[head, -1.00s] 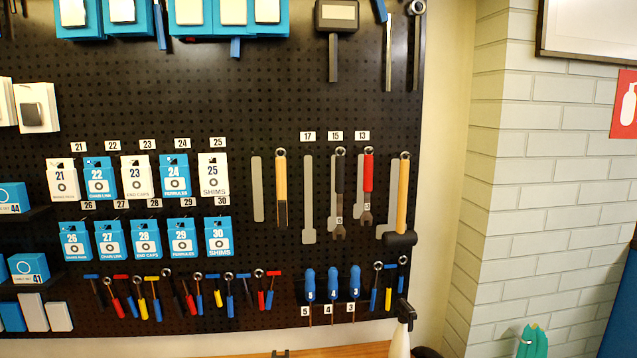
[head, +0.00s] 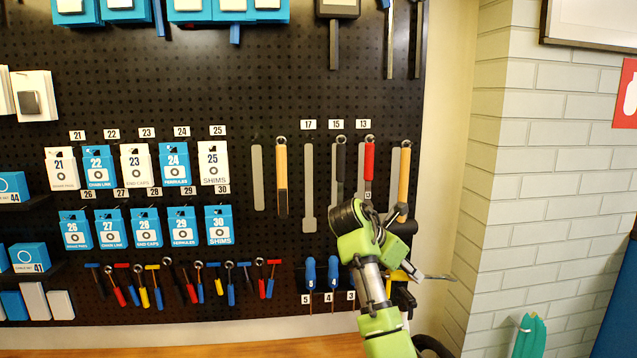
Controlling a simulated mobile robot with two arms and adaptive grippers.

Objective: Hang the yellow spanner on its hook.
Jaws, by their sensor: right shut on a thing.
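My right gripper (head: 404,268) is in front of the lower right of the pegboard, partly hidden by its own wrist. It is shut on the yellow spanner, whose yellow handle (head: 396,275) shows only in part. A thin grey end (head: 437,277) sticks out to the right of it. On the board, the place under label 17 (head: 308,124) shows a bare grey spanner outline (head: 308,185). A black-handled spanner (head: 340,165) hangs under label 15 and a red-handled one (head: 369,160) under label 13. Their lower ends are hidden behind my right arm. My left gripper is out of view.
A wooden-handled mallet (head: 404,175) hangs at the board's right edge, close above my gripper. A wooden-handled tool (head: 282,165) hangs left of the outline. Blue screwdrivers (head: 310,272) hang below it. A brick wall (head: 540,180) stands to the right.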

